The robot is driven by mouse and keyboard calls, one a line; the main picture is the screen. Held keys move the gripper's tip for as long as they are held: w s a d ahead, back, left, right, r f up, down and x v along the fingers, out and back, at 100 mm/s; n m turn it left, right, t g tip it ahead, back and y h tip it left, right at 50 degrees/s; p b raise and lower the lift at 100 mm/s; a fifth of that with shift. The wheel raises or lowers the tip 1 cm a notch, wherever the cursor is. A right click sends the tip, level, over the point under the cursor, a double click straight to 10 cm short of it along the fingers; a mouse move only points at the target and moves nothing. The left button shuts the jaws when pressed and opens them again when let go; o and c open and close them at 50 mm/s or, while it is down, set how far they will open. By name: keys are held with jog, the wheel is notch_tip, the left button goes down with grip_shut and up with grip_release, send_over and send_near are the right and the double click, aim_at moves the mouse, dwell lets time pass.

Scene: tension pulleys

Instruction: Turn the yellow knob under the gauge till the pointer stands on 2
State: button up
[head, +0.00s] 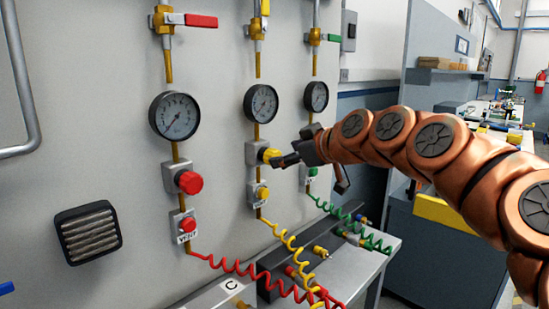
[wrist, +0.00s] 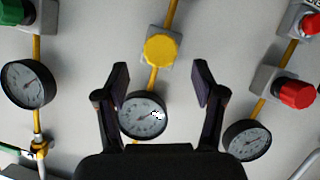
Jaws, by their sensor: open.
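The yellow knob (head: 268,155) sits on a grey block below the middle gauge (head: 261,103) on the wall panel. In the wrist view the yellow knob (wrist: 161,48) is ahead of the fingertips, roughly between their lines. My gripper (head: 285,159) is close to the knob in the head view. In the wrist view my gripper (wrist: 160,80) is open, its two fingers apart with nothing between them. The middle gauge also shows in the wrist view (wrist: 143,117), seen upside down between the fingers. Its pointer is too small to read against the numbers.
A red knob (head: 189,182) sits below the left gauge (head: 175,115). The right gauge (head: 316,96) has a green knob, which shows in the wrist view (wrist: 14,12). Coiled red, yellow and green hoses hang below, over a grey bench (head: 370,259).

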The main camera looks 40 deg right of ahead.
jog(key=x, duration=0.5)
jog(key=shift+w+f+p, duration=0.1)
jog(key=shift+w+p, duration=0.25)
jog(key=shift+c, duration=0.4)
jog(key=c, duration=1.1)
jog(key=shift+o, duration=0.2)
